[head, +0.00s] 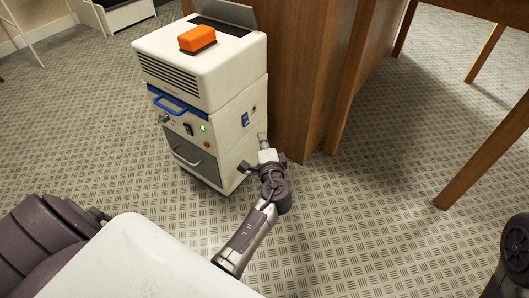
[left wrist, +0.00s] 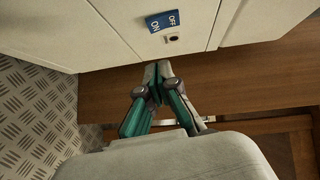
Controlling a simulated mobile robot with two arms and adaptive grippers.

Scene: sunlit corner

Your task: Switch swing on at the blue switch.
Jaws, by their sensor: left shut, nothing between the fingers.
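A blue switch plate (head: 245,119) is on the right side face of a cream cabinet machine (head: 198,65). In the left wrist view the blue plate (left wrist: 163,20) carries the words ON and OFF, with a small pale square with a dark centre beside it. My left gripper (head: 262,140) is beside that side face, a little below and right of the blue plate. In the left wrist view its fingertips (left wrist: 157,70) are together, with nothing between them, apart from the plate. I cannot tell whether they touch the cabinet. My right gripper is not in view.
An orange block (head: 197,38) sits on the machine's top. A blue handle (head: 173,105), a green light (head: 203,127) and a red button (head: 207,144) are on its front. A wooden panel (head: 305,75) stands close behind the gripper. The floor to the right is open between wooden legs.

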